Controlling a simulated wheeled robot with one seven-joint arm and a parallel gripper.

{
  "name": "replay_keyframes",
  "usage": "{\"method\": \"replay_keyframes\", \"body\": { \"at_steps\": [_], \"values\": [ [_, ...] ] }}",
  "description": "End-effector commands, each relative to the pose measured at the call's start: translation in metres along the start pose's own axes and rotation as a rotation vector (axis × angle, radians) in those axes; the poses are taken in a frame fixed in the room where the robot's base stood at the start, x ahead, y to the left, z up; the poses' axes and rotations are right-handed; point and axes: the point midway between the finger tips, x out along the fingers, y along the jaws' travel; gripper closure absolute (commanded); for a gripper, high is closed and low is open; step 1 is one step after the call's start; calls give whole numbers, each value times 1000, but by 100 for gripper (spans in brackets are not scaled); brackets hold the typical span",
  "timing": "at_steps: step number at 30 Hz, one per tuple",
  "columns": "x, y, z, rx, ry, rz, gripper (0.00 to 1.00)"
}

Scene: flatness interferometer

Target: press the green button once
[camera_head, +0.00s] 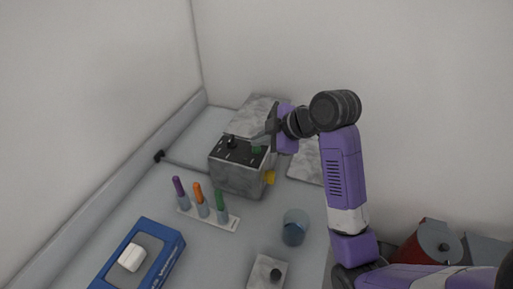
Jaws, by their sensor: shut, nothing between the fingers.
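The green button (256,149) is on the dark top panel of a mottled grey box (238,179), toward the panel's right side. A black knob (232,142) stands on the same panel to the left. My gripper (262,138) is shut and empty, reaching in from the right just above the button. Its fingertips look very close to the button; I cannot tell whether they touch it. The gripper partly covers the panel behind the button.
A yellow part (269,177) sits at the box's right side. In front are a white rack (228,222) with purple, orange and green handled tools, a blue tray (168,240) with a white block, a bluish glass (294,229) and a grey plate (258,280) with a black knob.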

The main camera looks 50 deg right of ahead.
Motion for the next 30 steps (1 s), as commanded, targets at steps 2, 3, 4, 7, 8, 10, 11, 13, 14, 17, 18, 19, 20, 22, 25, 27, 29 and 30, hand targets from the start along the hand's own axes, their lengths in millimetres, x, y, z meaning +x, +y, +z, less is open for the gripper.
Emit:
{"method": "replay_keyframes", "body": {
  "at_steps": [2, 3, 4, 7, 8, 10, 11, 13, 14, 17, 18, 19, 20, 22, 25, 27, 29, 30],
  "values": [
    [0, 0, 0, 0, 0, 0, 100],
    [0, 0, 0, 0, 0, 0, 100],
    [0, 0, 0, 0, 0, 0, 100],
    [0, 0, 0, 0, 0, 0, 100],
    [1, 0, 0, 1, 0, 0, 100],
    [1, -1, 1, 0, 0, 0, 100],
    [1, -1, 1, 0, 0, 0, 100],
    [2, -1, 2, 0, 0, 0, 100],
    [2, -2, 2, 1, 0, 0, 100],
    [3, -2, 2, 0, 0, 0, 100],
    [3, -2, 2, 1, 0, 0, 100],
    [3, -2, 3, 1, 0, 0, 100],
    [4, -3, 3, 0, 0, 0, 100],
    [4, -3, 3, 1, 0, 0, 100],
    [5, -4, 4, 1, 0, 0, 100],
    [6, -4, 4, 1, 0, 0, 100],
    [6, -4, 5, 1, 0, 0, 100],
    [6, -5, 5, 1, 0, 0, 100]
  ]
}}
